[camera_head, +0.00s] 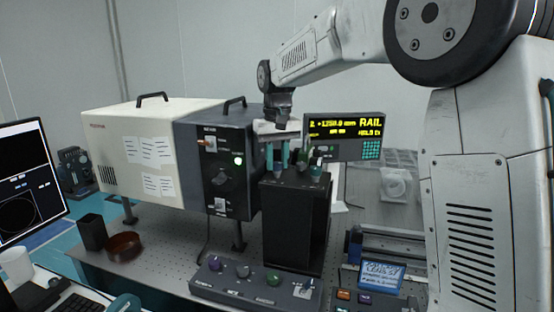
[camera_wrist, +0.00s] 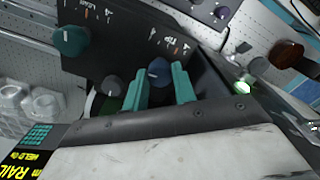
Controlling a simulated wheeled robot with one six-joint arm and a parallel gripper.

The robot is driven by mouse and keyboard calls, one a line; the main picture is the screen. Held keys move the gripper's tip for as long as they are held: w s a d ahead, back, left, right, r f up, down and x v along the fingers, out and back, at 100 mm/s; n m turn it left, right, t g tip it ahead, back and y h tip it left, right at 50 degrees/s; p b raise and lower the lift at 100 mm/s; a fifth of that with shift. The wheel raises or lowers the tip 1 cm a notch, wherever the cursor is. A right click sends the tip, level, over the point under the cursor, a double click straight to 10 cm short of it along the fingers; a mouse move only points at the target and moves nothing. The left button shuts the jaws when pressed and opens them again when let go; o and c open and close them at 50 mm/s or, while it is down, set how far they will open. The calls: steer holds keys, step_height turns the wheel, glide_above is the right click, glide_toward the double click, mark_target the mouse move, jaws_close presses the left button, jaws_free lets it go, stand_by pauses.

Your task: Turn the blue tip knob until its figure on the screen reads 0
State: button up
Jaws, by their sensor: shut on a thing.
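The blue tip knob (camera_wrist: 158,72) sits on the top face of a black box (camera_head: 290,225). A white pointer line shows on it in the wrist view, beside a "TIP" label. My gripper (camera_wrist: 161,84) has its two teal fingers around the knob, one on each side, shut on it. In the head view my gripper (camera_head: 277,160) reaches down onto the box top, and the fingers mostly hide the knob. The screen (camera_head: 344,137) behind shows yellow text including "RAIL"; its smaller figures, including any for tip, are too small to read surely.
A dark green knob (camera_wrist: 110,87) is close beside my left finger, with a teal knob (camera_wrist: 72,40) farther off. A grey control panel (camera_head: 255,283) with several knobs lies in front. A cream and dark cabinet (camera_head: 215,165) stands left of the box.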

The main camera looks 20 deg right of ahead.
mark_target(276, 162)
steer(key=o, duration=1)
steer(key=shift+r, duration=0.1)
step_height(276, 162, up, 8)
steer(key=shift+a+f, duration=0.1)
steer(key=shift+f, duration=0.05)
steer(key=shift+w, duration=0.1)
